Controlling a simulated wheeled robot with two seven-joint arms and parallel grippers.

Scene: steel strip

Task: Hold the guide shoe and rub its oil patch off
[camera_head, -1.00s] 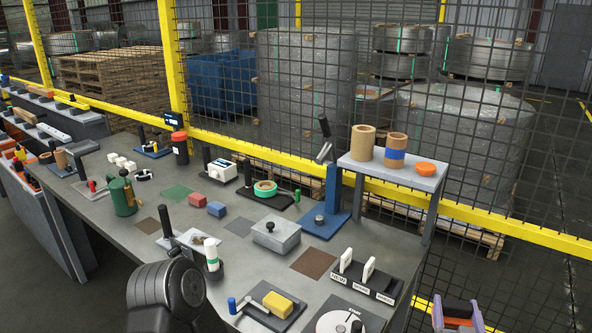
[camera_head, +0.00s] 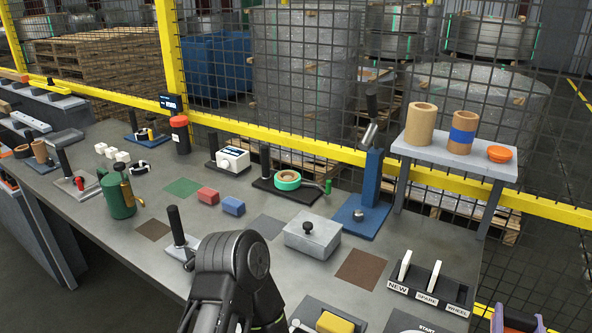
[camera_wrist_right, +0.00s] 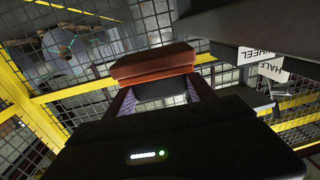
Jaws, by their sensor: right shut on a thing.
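My right gripper (camera_head: 518,320) shows at the bottom right edge of the head view, with purple fingers partly cut off. In the right wrist view its fingers (camera_wrist_right: 160,97) are shut on a reddish-brown block (camera_wrist_right: 153,63), which I take to be the guide shoe. The block is held clear of the table. No oil patch can be made out on the side that shows. A yellow sponge-like block (camera_head: 335,323) lies on a dark tray at the bottom of the head view. My left arm crosses the lower middle; its gripper is out of view.
A grey lidded box (camera_head: 312,238), a brown mat (camera_head: 361,269) and a black holder (camera_head: 430,289) with white pieces stand on the bench. A raised shelf (camera_head: 455,158) carries rolls and an orange dish. Yellow-framed mesh fencing runs behind.

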